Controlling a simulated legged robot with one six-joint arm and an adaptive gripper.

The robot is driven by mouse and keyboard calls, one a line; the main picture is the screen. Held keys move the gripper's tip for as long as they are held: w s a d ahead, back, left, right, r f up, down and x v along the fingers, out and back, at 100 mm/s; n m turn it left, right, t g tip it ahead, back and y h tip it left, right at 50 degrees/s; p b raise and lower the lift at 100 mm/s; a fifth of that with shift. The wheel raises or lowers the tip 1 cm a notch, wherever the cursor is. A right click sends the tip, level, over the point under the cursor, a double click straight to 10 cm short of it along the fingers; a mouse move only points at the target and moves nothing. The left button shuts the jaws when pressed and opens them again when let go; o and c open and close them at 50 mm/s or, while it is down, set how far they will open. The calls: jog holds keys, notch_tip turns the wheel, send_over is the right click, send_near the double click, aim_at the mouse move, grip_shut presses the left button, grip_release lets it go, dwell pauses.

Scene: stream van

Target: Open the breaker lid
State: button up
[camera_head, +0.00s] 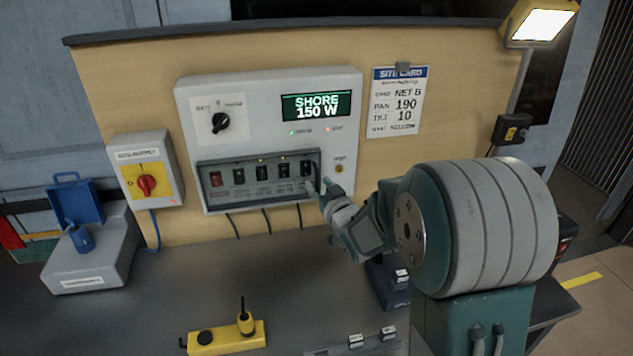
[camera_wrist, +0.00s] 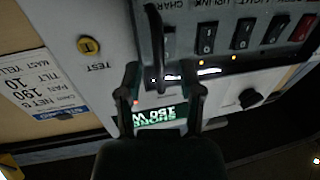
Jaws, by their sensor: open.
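The white breaker panel (camera_head: 268,88) is mounted on a wooden board. Its breaker lid (camera_head: 258,197) is a dark, see-through cover low on the panel, over a row of switches. It appears down over them. My gripper (camera_head: 321,187) is at the lid's right end, with its fingers apart. In the wrist view, which is turned upside down, my gripper (camera_wrist: 168,75) is open, with a dark upright bar (camera_wrist: 155,45) between its fingers. The bar appears to be part of the lid's end; whether a finger touches it I cannot tell.
A rotary knob (camera_head: 220,122) and a lit display (camera_head: 316,106) sit above the lid. A yellow test button (camera_wrist: 88,46) is beside it. A red-and-yellow switch box (camera_head: 147,184) is at left. A yellow device (camera_head: 226,338) and a dark box (camera_head: 389,285) stand on the bench below.

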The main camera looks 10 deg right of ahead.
jog(key=shift+w+a, duration=0.2)
jog(key=shift+w, duration=0.65)
grip_shut()
jog(key=shift+s+d, duration=0.1)
jog(key=shift+s, duration=0.05)
